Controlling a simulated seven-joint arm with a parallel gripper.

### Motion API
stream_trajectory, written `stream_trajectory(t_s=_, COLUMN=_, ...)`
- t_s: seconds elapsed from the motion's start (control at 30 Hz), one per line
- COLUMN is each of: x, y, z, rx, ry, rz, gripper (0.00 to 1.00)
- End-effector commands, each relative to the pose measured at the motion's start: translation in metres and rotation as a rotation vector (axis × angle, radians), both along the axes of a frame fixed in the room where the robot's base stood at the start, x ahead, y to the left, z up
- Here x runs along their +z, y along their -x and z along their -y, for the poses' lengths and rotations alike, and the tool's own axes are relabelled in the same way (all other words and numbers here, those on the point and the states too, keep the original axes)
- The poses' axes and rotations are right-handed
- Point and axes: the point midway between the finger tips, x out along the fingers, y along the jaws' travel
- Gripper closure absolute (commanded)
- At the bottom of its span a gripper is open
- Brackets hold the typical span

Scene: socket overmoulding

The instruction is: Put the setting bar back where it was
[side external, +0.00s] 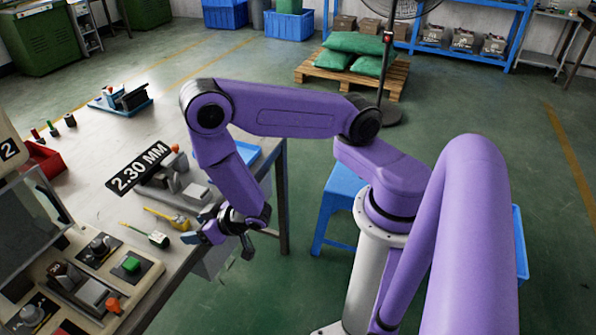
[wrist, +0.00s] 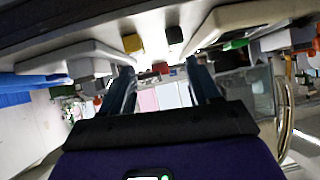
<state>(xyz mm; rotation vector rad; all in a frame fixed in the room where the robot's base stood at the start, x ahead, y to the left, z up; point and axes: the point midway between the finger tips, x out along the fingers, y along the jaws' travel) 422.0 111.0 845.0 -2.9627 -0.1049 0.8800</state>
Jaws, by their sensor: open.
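I cannot single out the setting bar with certainty in either view. A black plate marked "2.30 MM" (side external: 139,168) shows on the workbench, above a grey fixture (side external: 172,186) with metal blocks. The wrist view is tilted, and small parts beyond the fingers are unclear.
A control panel (side external: 112,262) with a green button and knobs fills the bench's near left. A red bin (side external: 42,160) and a blue-based vise (side external: 121,99) stand further back. A blue stool (side external: 338,205) is beside my base. The bench middle has bare room.

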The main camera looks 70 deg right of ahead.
Motion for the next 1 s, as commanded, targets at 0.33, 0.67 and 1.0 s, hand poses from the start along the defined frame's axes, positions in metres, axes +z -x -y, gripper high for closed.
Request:
stream_trajectory(t_s=0.33, x=0.061, y=0.061, z=-0.071, rx=0.291, ry=-0.034, rz=-0.371, gripper=0.39)
stream_trajectory(t_s=0.67, x=0.137, y=0.155, z=-0.068, rx=0.647, ry=0.128, rz=-0.624, gripper=0.39)
stream_trajectory(t_s=1.0, x=0.205, y=0.235, z=0.011, rx=0.927, ry=0.442, rz=-0.766, gripper=0.39)
